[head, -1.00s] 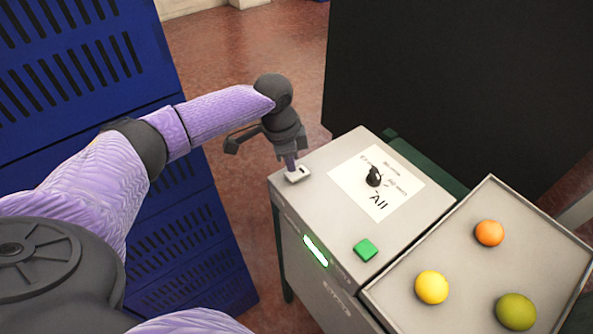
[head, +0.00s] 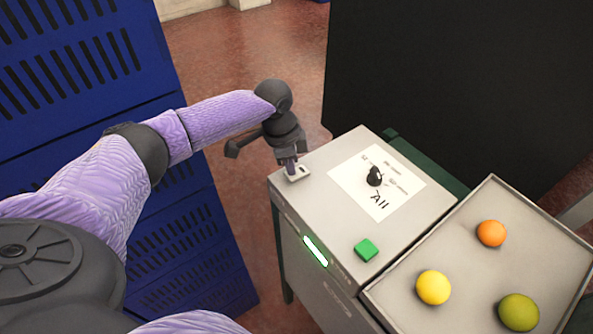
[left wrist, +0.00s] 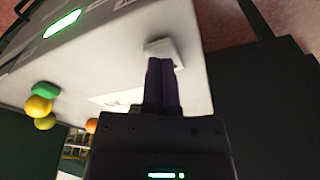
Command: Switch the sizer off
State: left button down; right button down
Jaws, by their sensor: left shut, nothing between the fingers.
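The sizer (head: 330,222) is a grey box with a black knob (head: 374,176) on a white label, a green button (head: 366,250) and a lit green strip (head: 315,251) on its front. A small pale switch (head: 298,174) sits at its far left corner. My left gripper (head: 292,170) is shut and empty, pointing down at this switch. In the left wrist view the shut fingers (left wrist: 162,72) reach the switch (left wrist: 161,48) and seem to touch it. The fingers partly hide the switch. My right gripper is not in view.
A grey tray (head: 400,300) right of the sizer holds an orange fruit (head: 491,233), a yellow fruit (head: 433,287) and a green fruit (head: 518,312). Blue slatted crates (head: 185,245) stand at the left. A large black panel (head: 450,80) stands behind the sizer.

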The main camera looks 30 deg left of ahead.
pick_arm(q)
jog(key=shift+f, duration=0.55)
notch_tip(320, 180, up, 7)
jog(key=p, duration=0.7)
jog(key=shift+r+p, duration=0.15)
jog(key=shift+p, duration=0.15)
